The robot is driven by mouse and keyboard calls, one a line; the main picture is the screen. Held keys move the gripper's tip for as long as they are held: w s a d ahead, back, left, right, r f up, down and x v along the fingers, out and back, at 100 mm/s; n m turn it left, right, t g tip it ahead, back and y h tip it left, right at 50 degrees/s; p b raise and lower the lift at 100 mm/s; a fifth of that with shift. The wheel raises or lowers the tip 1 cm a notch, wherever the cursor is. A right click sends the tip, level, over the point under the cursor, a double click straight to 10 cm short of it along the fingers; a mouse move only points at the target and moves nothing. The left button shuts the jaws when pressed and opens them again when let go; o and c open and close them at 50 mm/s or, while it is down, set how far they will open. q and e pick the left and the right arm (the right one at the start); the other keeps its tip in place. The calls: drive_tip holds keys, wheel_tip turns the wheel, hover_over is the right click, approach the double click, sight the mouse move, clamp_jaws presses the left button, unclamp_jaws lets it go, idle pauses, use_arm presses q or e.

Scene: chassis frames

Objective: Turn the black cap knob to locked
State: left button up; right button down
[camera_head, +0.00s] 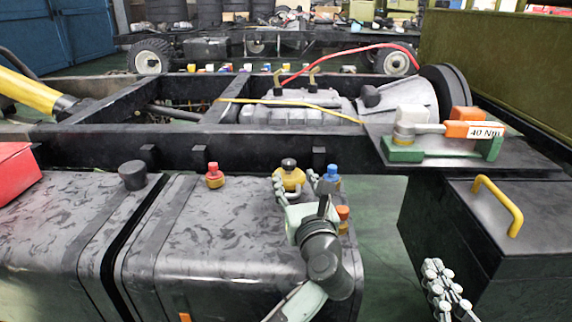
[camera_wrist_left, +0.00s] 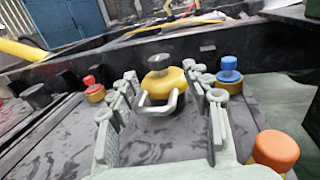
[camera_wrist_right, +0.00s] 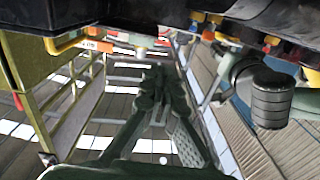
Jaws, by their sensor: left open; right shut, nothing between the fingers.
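The black cap knob (camera_head: 289,163) sits on a round yellow base (camera_head: 290,181) on top of the dark tank. In the left wrist view the knob (camera_wrist_left: 158,62) stands straight ahead, with a bent metal loop (camera_wrist_left: 162,106) in front of its yellow base (camera_wrist_left: 166,80). My left gripper (camera_head: 303,188) is open, and its fingers (camera_wrist_left: 168,88) reach toward the yellow base from both sides. Whether they touch it I cannot tell. My right gripper (camera_head: 441,285) is shut and empty, low at the right; its closed fingers show in the right wrist view (camera_wrist_right: 161,85).
A red knob (camera_head: 214,175), a blue knob (camera_head: 332,173) and an orange knob (camera_head: 343,213) stand around on the tank. A larger black cap (camera_head: 132,175) is further left. A black box with a yellow handle (camera_head: 497,205) and a torque tool (camera_head: 440,130) are at the right.

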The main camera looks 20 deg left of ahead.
sight(290, 169)
use_arm(q)
drive_tip(key=shift+w+a+f, duration=0.1)
drive_tip(key=shift+w+a, duration=0.1)
drive_tip(key=shift+w, duration=0.15)
drive_tip(key=x, duration=0.6)
drive_tip(key=shift+w+a, duration=0.25)
drive_tip(key=shift+w, duration=0.05)
use_arm(e)
drive_tip(key=shift+s+a+r, duration=0.15)
drive_tip(key=shift+a+r, duration=0.05)
drive_tip(key=shift+r, duration=0.45)
use_arm(q)
drive_tip(key=shift+c, duration=0.4)
clamp_jaws()
use_arm(e)
drive_tip(key=shift+f, duration=0.1)
